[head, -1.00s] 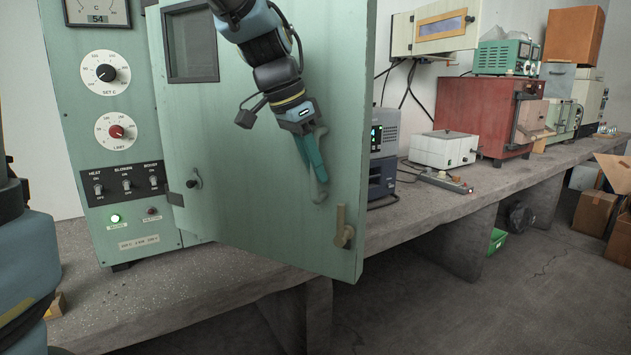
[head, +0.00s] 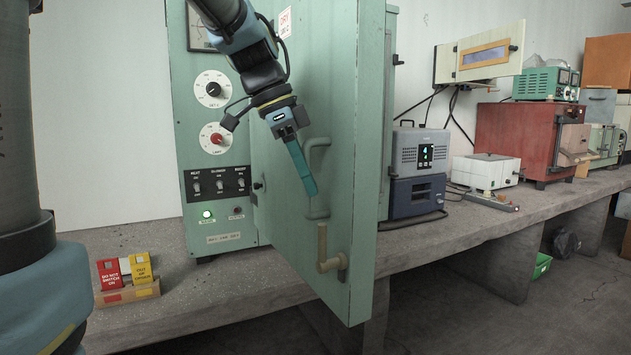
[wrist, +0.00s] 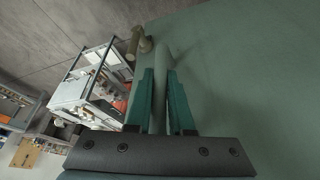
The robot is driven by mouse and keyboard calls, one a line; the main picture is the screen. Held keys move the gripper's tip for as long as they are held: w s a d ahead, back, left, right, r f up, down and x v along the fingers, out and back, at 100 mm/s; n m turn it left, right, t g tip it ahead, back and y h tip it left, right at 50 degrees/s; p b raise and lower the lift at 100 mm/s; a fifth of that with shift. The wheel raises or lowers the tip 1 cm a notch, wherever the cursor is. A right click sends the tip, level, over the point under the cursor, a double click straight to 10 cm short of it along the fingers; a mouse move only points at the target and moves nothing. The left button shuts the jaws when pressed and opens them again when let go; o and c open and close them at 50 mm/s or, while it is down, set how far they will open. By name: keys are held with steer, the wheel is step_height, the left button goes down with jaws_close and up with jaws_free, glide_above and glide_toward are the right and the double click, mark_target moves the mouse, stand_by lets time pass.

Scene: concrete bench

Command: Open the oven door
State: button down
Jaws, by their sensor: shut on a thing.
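The oven is a pale green cabinet with dials (head: 213,90) and switches on its front. Its green door (head: 335,110) stands swung out from the cabinet, seen at a steep angle in the head view. A grey-green bar handle (head: 317,213) is on the door's face, and a tan latch lever (head: 333,262) is below it. My gripper (head: 309,187) has its teal fingers at the handle. In the wrist view, the fingers (wrist: 161,95) lie on both sides of the handle bar (wrist: 163,62), shut on it. The oven's inside is hidden.
Red and yellow tags (head: 127,272) stand on the concrete bench (head: 190,305) left of the oven. Right of the door are a grey instrument (head: 420,152), a white box (head: 486,170) and a red oven (head: 520,135). The floor in front shows clear.

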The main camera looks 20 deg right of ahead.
stand_by(0.3)
steer(key=c, duration=0.8)
jaws_free()
steer(key=v, duration=1.1)
steer(key=shift+a+f, duration=0.1)
steer(key=w+a+f+n+t+y+p, duration=0.1)
steer(key=w+a+f+n, duration=0.1)
steer(key=a+f+n, duration=0.45)
steer(key=w+a+f+n+t+y+p, duration=0.15)
steer(key=f+n, duration=0.25)
steer(key=f, duration=0.5)
steer(key=s+a+f+n+y+p, duration=0.1)
steer(key=s+a+f+n+p, duration=0.1)
steer(key=s+a+f+n, duration=0.3)
steer(key=a+f+n, duration=0.4)
steer(key=a+f, duration=0.1)
steer(key=f, duration=0.2)
steer(key=shift+s+a+f+p, duration=0.2)
steer(key=shift+s+p, duration=0.1)
steer(key=shift+s, duration=0.05)
